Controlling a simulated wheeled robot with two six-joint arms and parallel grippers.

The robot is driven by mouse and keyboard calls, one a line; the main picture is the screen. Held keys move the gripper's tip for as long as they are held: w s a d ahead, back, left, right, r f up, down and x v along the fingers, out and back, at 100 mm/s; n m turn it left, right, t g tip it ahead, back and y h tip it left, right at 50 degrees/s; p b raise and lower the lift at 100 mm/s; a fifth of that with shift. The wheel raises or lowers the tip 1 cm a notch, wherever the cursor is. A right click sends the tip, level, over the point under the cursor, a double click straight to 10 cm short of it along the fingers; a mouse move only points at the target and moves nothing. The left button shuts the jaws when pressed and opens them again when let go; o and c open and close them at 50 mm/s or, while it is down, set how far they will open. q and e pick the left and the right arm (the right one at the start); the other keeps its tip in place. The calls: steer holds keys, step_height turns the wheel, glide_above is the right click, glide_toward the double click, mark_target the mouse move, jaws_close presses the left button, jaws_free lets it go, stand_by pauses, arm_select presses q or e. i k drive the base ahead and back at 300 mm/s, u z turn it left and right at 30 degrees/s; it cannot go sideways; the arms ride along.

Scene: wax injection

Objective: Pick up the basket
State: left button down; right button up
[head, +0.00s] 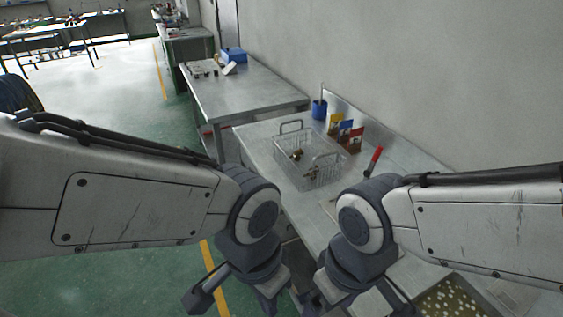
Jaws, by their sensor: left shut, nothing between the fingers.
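The basket (322,176) is a grey wire-mesh basket with a raised handle at each end. It stands upright on the metal table (258,140), with a few small brown-gold pieces inside. My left gripper (268,302) is at the bottom edge of the head view, low and nearer to me than the basket. It is shut and empty, well apart from the basket. My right gripper (312,302) is beside it, also apart from the basket; its fingers are cut off or hidden, so its opening does not show.
Behind the basket stand a blue cup (319,109) and several small coloured boxes (346,132). A red-handled tool (373,161) lies to its right. A tray of pale pieces (450,303) is at lower right. The wall (430,70) bounds the table's far side.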

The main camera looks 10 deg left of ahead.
mark_target(337, 152)
steer(key=z, duration=0.05)
steer(key=k, duration=0.6)
steer(key=u, duration=0.85)
steer(key=i, duration=1.35)
steer(key=z, duration=0.45)
steer(key=i, duration=0.55)
steer(key=z, duration=0.8)
steer(key=i, duration=0.3)
steer(key=z, duration=0.35)
